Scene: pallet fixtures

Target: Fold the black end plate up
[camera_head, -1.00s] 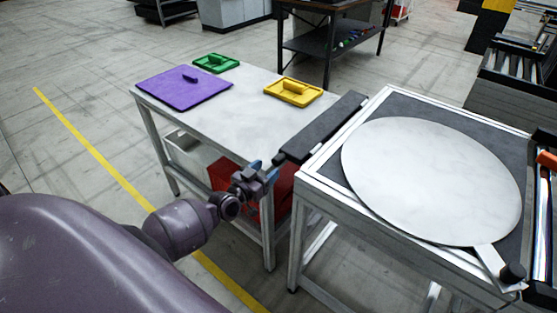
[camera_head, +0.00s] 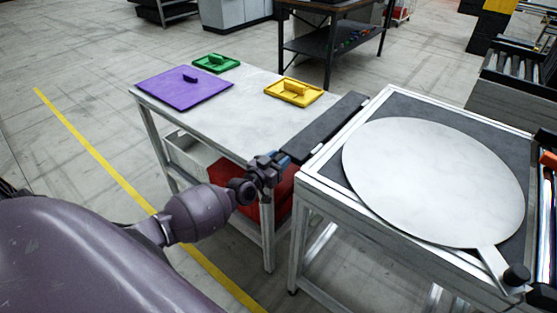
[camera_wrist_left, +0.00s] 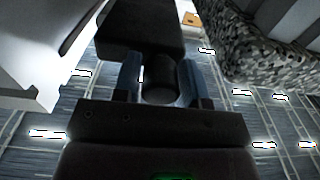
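The black end plate (camera_head: 325,125) is a long dark bar along the left edge of the right-hand table, lying flat in the gap between the two tables. My left gripper (camera_head: 284,158) is at the near end of the plate. In the left wrist view the plate (camera_wrist_left: 140,32) fills the top, and a dark round grip (camera_wrist_left: 159,80) shows between the two blue fingers of the gripper (camera_wrist_left: 160,78). The fingers stand on either side of the grip with a narrow gap visible, so they look open around it. My right gripper is not in view.
The right-hand table (camera_head: 312,181) carries a large pale disc (camera_head: 430,180). The left-hand table (camera_head: 228,112) holds a purple board (camera_head: 170,92), a green tray (camera_head: 216,63) and a yellow tray (camera_head: 293,91). A red bin (camera_head: 279,200) sits below.

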